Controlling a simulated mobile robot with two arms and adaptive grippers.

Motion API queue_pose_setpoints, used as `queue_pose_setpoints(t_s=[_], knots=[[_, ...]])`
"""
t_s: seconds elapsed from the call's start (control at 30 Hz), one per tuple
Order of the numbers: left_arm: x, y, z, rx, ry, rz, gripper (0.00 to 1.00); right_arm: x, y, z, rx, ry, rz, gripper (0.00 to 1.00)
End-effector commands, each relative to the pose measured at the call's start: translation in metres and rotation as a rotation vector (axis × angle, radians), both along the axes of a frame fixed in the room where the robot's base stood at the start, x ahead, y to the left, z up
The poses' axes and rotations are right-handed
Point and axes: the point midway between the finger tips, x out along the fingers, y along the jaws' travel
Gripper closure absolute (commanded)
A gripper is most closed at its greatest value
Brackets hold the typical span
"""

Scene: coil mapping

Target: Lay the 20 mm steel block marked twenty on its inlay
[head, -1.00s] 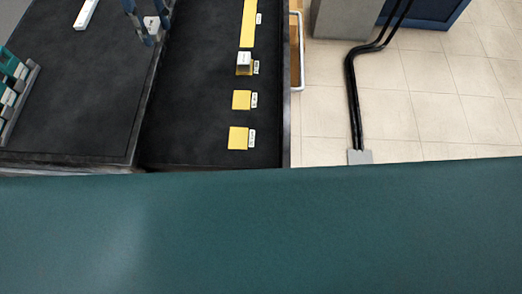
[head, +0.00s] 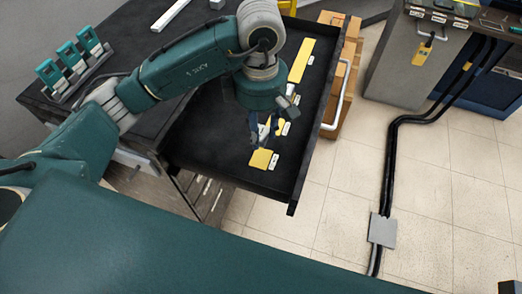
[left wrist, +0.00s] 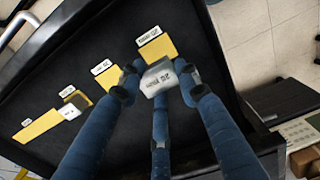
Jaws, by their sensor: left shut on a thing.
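My left gripper (head: 260,140) is over the open black drawer in the head view. In the left wrist view its blue fingers (left wrist: 158,88) are shut on a pale steel block (left wrist: 160,77) whose marking appears to read 20 mm. The block is tilted in the picture. Yellow inlays lie in the drawer: the end one (left wrist: 158,48) shows just beyond the block, and a second inlay (left wrist: 103,78) lies to its left. Their labels are too small to read surely. I cannot tell whether the block touches the drawer floor. My right gripper is not in view.
A block (left wrist: 70,111) sits on another inlay. A long yellow inlay (head: 302,60) lies farther along the drawer (head: 205,130). A white bar (head: 170,15) and a teal-handled rack (head: 75,65) are on the worktop. The raised drawer rim (head: 305,170) borders the inlays.

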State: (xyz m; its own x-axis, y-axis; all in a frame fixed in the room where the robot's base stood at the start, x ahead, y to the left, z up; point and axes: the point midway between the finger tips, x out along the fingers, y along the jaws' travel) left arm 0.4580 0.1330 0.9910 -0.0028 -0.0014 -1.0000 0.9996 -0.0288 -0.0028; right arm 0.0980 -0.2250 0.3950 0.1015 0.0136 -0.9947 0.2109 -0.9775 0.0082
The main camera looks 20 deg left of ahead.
Motion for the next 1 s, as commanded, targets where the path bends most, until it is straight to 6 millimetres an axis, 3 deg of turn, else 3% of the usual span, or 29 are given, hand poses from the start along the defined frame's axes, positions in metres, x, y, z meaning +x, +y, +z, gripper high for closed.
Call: queue_pose_setpoints(t_s=[0.03,0.2,0.37,0.6,1.0], knots=[[-0.003,0.0,-0.014,-0.001,0.008,0.0,0.94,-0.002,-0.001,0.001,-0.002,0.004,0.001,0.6],[-0.001,0.0,-0.041,0.0,0.002,0.001,0.94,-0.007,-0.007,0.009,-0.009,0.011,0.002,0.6],[0.0,0.0,-0.054,0.0,0.001,0.0,0.94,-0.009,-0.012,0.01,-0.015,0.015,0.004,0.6],[-0.001,0.0,-0.087,0.001,0.002,0.0,0.95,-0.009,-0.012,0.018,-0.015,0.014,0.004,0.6],[0.0,0.0,-0.096,0.001,-0.002,-0.001,0.94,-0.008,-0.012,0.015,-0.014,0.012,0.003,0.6]])
